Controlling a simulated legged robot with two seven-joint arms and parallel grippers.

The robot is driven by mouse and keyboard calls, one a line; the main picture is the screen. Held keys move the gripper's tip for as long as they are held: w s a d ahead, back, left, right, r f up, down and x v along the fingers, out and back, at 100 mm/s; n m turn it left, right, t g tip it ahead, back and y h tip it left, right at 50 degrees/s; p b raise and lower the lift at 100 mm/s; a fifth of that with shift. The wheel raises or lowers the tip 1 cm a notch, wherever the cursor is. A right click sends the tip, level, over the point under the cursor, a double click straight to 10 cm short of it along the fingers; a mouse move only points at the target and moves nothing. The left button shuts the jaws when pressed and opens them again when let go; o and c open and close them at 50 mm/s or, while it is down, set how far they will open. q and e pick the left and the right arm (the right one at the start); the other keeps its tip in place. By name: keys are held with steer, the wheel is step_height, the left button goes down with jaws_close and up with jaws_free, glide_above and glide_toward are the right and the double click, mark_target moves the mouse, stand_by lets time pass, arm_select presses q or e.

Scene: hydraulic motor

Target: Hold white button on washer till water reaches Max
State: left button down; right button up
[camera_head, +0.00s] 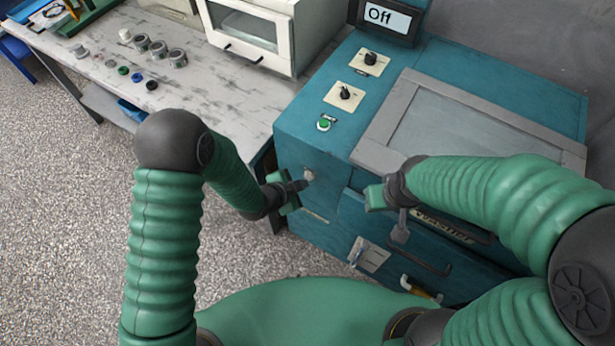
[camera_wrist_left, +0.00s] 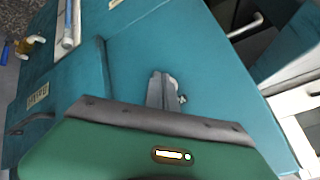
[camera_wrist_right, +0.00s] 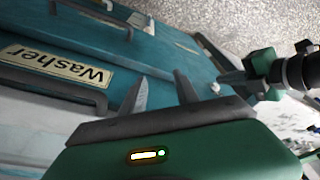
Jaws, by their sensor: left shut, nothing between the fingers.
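The teal washer (camera_head: 300,115) stands at the right of the table, with a "Washer" label that also shows in the right wrist view (camera_wrist_right: 60,62). A small white button (camera_head: 309,174) is on its front face, partly hidden in the left wrist view (camera_wrist_left: 181,98). My left gripper (camera_head: 303,183) is shut and empty, its fingertips right beside the button. I cannot tell whether they touch it. My right gripper (camera_head: 401,228) is in front of the washer's front edge, fingers apart and empty in the right wrist view (camera_wrist_right: 160,87). No water or Max mark can be made out.
A handle (camera_head: 425,262) sticks out of the front. A table (camera_head: 190,105) with small parts stands left.

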arm_select(q)
steer(key=shift+s+a, duration=0.3)
steer(key=shift+s, duration=0.15)
steer(key=shift+s+a, duration=0.75)
steer(key=shift+s, duration=0.3)
steer(key=shift+s+a, duration=0.75)
steer(key=shift+s, duration=0.25)
steer(key=w+a+r+n+y, duration=0.1)
steer(key=a+r+n+y, duration=0.2)
steer(key=a+r+n, duration=0.45)
steer(key=s+a+r+n+g+y+p, duration=0.1)
steer(key=s+a+r+n+g, duration=0.3)
steer(key=s+a+r+n, duration=0.4)
steer(key=s+a+y, duration=0.1)
steer(key=s+a, duration=0.1)
steer(key=shift+s+a+r+y, duration=0.15)
steer(key=shift+a+r+y, duration=0.05)
steer(key=shift+a+y, duration=0.2)
steer(key=shift+s+a, duration=0.1)
